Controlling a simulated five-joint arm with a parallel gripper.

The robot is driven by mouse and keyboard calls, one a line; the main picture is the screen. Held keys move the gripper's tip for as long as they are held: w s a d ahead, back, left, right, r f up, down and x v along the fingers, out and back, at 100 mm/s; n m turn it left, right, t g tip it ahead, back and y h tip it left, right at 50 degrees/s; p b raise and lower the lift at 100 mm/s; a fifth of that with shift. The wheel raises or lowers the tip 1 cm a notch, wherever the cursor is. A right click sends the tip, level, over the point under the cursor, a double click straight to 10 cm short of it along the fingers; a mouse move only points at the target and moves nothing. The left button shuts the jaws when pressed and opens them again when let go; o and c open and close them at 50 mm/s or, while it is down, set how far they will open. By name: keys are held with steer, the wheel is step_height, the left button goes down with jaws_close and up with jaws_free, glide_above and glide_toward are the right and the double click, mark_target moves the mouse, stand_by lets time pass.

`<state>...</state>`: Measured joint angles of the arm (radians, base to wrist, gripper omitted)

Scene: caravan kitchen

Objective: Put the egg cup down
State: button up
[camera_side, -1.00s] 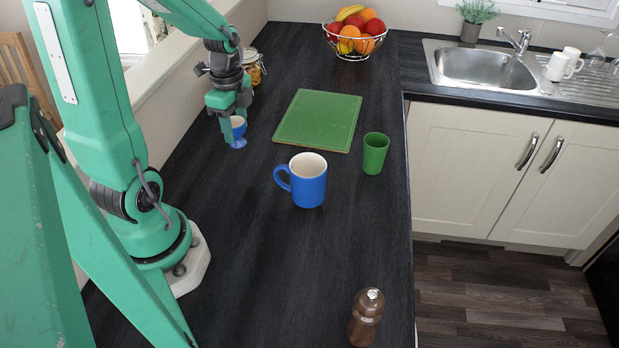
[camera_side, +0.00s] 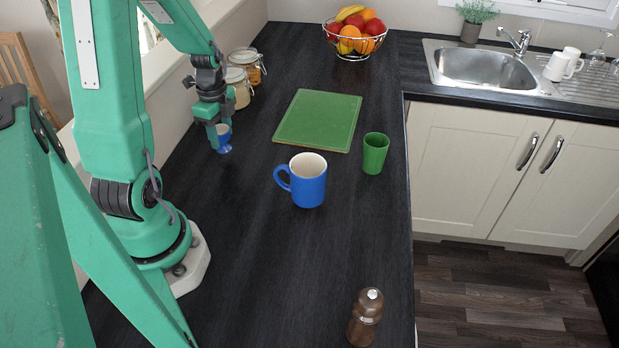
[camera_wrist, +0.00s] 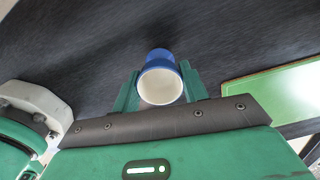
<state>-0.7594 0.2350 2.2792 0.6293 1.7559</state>
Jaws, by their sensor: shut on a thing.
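The blue egg cup (camera_side: 224,144) is at my gripper (camera_side: 218,133), left of the green board in the side view. In the wrist view the egg cup (camera_wrist: 160,78) shows its white inside and blue outside between the two green fingers of my gripper (camera_wrist: 160,88). The gripper is shut on it. The egg cup looks upright, low over the dark worktop (camera_side: 250,230). I cannot tell whether its foot touches the worktop.
A green cutting board (camera_side: 318,120) lies to the right. A blue mug (camera_side: 308,188) and a green cup (camera_side: 375,153) stand nearer the middle. Glass jars (camera_side: 241,92) stand behind my gripper by the wall. A pepper mill (camera_side: 365,318) is at the front. The worktop left of the mug is clear.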

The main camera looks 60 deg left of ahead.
mark_target(223, 141)
steer(key=shift+f, duration=1.35)
steer(key=o, duration=1)
steer(key=shift+f, duration=0.15)
step_height(223, 141, up, 12)
steer(key=shift+r, duration=0.2)
